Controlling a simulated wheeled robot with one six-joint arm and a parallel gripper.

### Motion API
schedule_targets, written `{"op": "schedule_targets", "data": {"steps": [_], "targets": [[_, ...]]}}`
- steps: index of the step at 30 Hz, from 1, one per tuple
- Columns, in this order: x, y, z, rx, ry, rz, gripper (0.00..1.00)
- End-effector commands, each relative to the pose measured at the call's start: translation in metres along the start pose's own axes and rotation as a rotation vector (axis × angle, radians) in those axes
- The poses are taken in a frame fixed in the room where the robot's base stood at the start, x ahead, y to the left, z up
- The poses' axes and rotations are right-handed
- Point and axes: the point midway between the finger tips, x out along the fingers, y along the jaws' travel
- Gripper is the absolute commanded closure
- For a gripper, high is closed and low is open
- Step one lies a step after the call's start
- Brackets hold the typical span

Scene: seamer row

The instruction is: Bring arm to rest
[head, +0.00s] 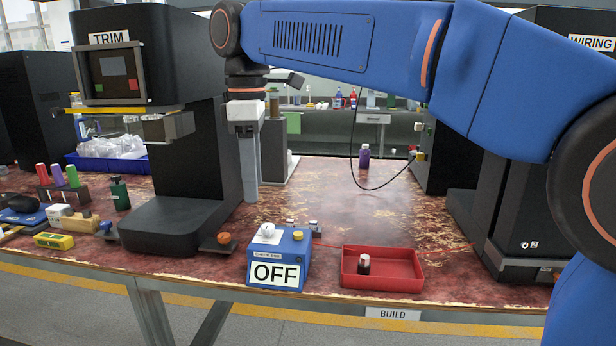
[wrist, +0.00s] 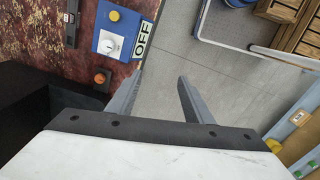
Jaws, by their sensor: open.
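My blue arm (head: 315,40) reaches across the top of the head view, over the workbench. My gripper hangs below its end beside the TRIM machine (head: 150,110); in the wrist view my gripper (wrist: 158,80) is open, with nothing between its two grey fingers. In the head view its lower part (head: 248,165) points down and the fingertips cannot be told apart clearly. Below and to the right stands a blue switch box (head: 279,258) with a white knob and a sign reading OFF. The box also shows in the wrist view (wrist: 112,42).
A red tray (head: 400,270) holding a small dark bottle (head: 364,264) sits at the bench front. A purple bottle (head: 364,156) stands farther back. The WIRING machine (head: 520,200) stands at right. Markers, a green bottle (head: 120,193) and a blue bin (head: 105,165) crowd the left. The bench middle is mostly clear.

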Motion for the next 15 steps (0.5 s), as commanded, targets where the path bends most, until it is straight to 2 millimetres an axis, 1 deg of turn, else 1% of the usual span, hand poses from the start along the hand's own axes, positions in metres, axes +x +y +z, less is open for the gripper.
{"op": "schedule_targets", "data": {"steps": [1,5,11,15], "targets": [[0.001,0.0,0.007,0.017,0.002,0.003,0.54],[0.003,0.0,0.019,0.055,0.009,0.01,0.54],[0.008,0.0,0.045,0.13,0.021,0.025,0.54],[0.015,-0.001,0.069,0.205,0.034,0.039,0.54]]}}
